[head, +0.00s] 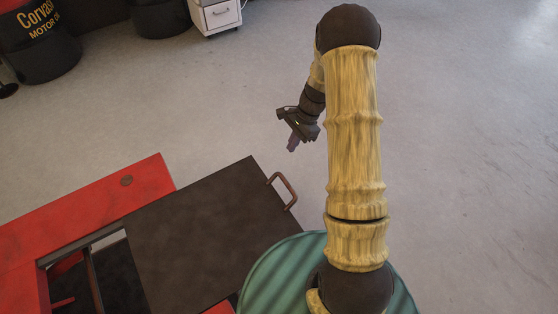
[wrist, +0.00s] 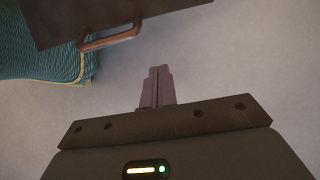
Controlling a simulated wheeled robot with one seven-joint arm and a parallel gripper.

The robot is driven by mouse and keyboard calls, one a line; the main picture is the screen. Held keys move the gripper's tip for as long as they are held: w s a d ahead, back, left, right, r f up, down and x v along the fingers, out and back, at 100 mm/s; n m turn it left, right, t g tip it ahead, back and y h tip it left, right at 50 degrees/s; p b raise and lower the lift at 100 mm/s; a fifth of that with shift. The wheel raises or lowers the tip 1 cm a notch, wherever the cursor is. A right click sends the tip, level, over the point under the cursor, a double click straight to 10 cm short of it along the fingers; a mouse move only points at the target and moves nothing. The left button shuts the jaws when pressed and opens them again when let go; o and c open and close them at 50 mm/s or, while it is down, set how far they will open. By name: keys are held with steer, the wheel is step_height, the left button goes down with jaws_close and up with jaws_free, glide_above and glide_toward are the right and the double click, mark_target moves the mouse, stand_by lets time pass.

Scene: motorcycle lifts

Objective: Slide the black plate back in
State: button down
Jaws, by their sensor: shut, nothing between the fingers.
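The black plate (head: 200,230) juts out from the red lift (head: 120,187) at the lower left of the head view. A copper-coloured handle (head: 286,190) is fixed to its right edge. An opening shows in the red frame left of the plate. My gripper (head: 293,146) is above the floor, beyond the handle and apart from it, with its fingers shut and empty. In the wrist view the shut fingers (wrist: 157,85) point towards the plate's edge (wrist: 110,15) and the handle (wrist: 110,39), with a gap between them.
Black drums (head: 42,55) and a white cabinet (head: 216,15) stand at the back left. The grey floor (head: 460,120) is clear to the right and behind. My teal base is close to the plate's near right corner.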

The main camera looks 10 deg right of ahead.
steer(key=s+a+f+b, duration=0.2)
steer(key=a+f+b, duration=0.2)
steer(key=a+f, duration=0.3)
steer(key=shift+s+f, duration=0.2)
steer(key=shift+f, duration=0.75)
steer(key=shift+a, duration=0.2)
